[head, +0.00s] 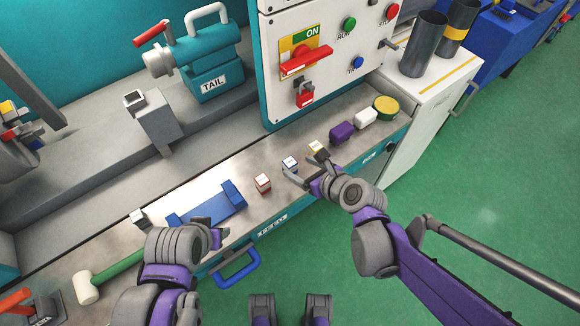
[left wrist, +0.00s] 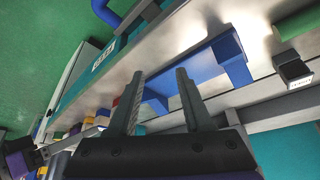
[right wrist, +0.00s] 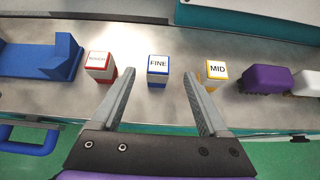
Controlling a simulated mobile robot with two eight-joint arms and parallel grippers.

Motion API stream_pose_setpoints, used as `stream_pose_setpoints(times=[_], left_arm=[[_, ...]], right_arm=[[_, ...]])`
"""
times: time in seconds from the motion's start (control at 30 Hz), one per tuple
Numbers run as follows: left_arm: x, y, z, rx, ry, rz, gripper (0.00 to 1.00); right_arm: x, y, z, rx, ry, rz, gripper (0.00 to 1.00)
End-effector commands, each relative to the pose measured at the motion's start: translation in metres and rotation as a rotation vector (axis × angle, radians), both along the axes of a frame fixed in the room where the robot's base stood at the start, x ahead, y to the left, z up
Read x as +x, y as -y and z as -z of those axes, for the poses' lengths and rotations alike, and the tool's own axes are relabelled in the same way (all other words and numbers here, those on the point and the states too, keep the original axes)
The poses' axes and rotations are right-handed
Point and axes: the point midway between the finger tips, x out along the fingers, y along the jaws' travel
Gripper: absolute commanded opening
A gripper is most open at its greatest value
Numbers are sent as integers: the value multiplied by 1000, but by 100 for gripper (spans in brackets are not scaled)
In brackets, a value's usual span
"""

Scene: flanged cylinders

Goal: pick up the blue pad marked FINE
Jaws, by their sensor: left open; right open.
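The blue pad marked FINE (right wrist: 158,71) has a white top with the label and blue sides. It stands on the metal ledge between a red-sided pad (right wrist: 101,67) and a yellow-sided pad marked MID (right wrist: 215,72). In the head view the FINE pad (head: 290,164) is just beyond my right gripper (head: 302,178). My right gripper is open and empty, and in the right wrist view (right wrist: 162,95) the FINE pad shows between and beyond its fingertips, apart from them. My left gripper (head: 207,231) is open near the blue bracket; its fingers show in the left wrist view (left wrist: 160,75).
A control panel (head: 325,50) rises behind. Green floor is open at right.

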Motion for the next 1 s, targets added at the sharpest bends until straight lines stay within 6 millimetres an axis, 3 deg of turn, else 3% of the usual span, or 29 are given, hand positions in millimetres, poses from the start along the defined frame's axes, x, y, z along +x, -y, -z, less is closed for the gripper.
stream_pose_setpoints(times=[0.7,1.0], left_arm=[[-2,0,12,0,-4,0,50],[-2,0,12,0,-4,0,50]], right_arm=[[51,-42,47,-5,1,-4,78],[56,-46,51,-4,2,-2,78]])
